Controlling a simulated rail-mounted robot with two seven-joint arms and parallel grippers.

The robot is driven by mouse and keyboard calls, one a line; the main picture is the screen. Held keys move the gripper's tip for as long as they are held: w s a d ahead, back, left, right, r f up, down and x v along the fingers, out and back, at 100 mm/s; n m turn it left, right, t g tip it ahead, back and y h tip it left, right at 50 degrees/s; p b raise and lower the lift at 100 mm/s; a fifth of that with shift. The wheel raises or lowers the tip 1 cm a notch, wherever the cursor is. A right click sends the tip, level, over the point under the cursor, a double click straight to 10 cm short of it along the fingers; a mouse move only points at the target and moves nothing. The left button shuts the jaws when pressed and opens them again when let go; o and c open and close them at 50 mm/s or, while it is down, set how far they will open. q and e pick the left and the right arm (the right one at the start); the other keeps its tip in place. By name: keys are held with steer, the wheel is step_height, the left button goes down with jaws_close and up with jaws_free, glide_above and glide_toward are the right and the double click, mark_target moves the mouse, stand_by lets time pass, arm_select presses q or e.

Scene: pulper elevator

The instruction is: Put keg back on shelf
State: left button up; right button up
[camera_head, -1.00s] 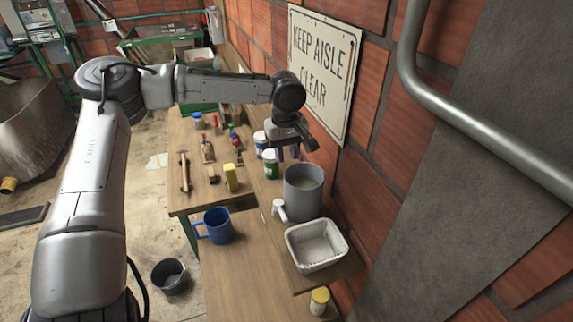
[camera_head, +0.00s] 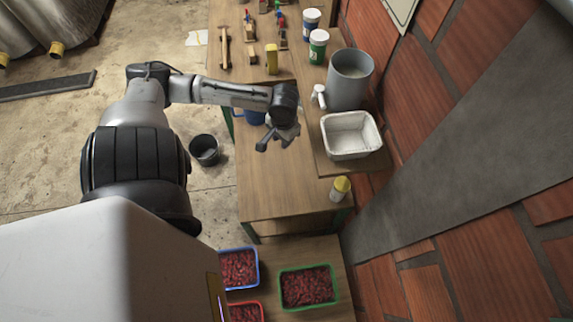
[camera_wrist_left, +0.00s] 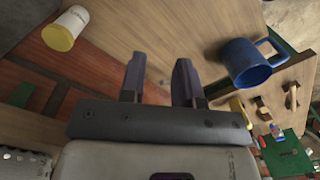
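The keg is a grey cylinder (camera_head: 350,80) with a white tap (camera_head: 319,96) on its left side. It stands upright against the brick wall, behind a white basin (camera_head: 350,134). The basin rests on a wooden shelf board (camera_head: 340,166) beside the wall. My left gripper (camera_head: 274,144) is over the bench, left of the basin and nearer than the keg, apart from both. In the left wrist view its two fingers (camera_wrist_left: 160,68) are apart with nothing between them. The keg is not recognisable in that view. My right gripper is not in view.
A blue mug (camera_wrist_left: 248,62) is on the bench, partly hidden by my left arm in the head view. A yellow-lidded jar (camera_head: 340,188) stands nearer. Green (camera_head: 281,304) and blue-rimmed (camera_head: 257,268) trays of red berries are below. A dark bucket (camera_head: 205,150) is on the floor.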

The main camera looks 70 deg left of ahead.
arm_select(q)
steer(key=s+d+f+m+t, duration=0.1)
steer(key=s+d+f+m, duration=0.15)
steer(key=d, duration=0.35)
steer(key=s+d+f+m, duration=0.2)
steer(key=d+f, duration=0.1)
steer(key=d, duration=0.3)
steer(key=s+d+r+m+t, duration=0.1)
steer(key=d+r+m+t, duration=0.2)
steer(key=d, duration=0.9)
steer(key=shift+s+d, duration=0.2)
steer(key=shift+s, duration=0.05)
step_height(320, 180, up, 9)
steer(key=p, duration=0.9)
